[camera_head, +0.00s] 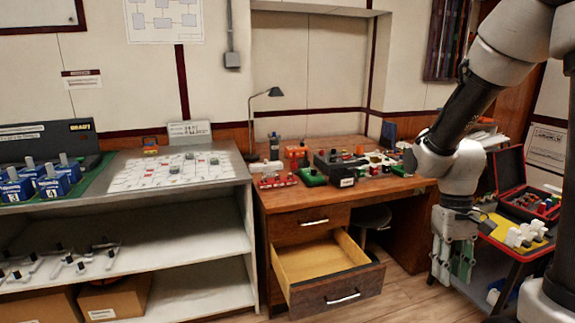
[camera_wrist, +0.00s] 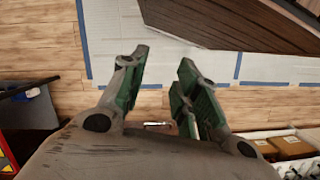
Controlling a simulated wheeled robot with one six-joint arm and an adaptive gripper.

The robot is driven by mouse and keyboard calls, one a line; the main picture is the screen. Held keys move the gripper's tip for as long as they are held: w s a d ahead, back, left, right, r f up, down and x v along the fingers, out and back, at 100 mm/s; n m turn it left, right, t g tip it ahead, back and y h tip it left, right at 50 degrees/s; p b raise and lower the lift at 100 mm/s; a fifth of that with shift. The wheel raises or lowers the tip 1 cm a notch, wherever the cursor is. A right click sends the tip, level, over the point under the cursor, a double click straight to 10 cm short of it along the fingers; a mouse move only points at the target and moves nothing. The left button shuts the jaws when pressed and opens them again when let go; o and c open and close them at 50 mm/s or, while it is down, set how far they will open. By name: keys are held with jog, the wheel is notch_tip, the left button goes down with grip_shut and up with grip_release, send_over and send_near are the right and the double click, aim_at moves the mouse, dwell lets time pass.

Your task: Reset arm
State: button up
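My arm (camera_head: 462,140) hangs down at the right of the head view, in front of the right end of the wooden desk. My gripper (camera_head: 455,268) is at its lower end, pointing down, with green pads on its fingers. In the wrist view my gripper (camera_wrist: 165,75) shows its fingers spread apart, with a clear gap and nothing held between them.
The wooden desk (camera_head: 290,200) has an open, empty-looking drawer (camera_head: 335,298) jutting out left of my gripper. A red case (camera_head: 510,185) and yellow tray (camera_head: 515,238) stand close at its right. A metal shelf unit (camera_head: 200,290) stands at left.

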jog(key=s+r+t, duration=0.3)
jog(key=r, duration=0.5)
jog(key=s+r+t, duration=0.4)
jog(key=r, duration=0.5)
jog(key=shift+s+d+r+m, duration=0.25)
jog(key=shift+d+r+m, duration=0.05)
jog(key=shift+d, duration=0.15)
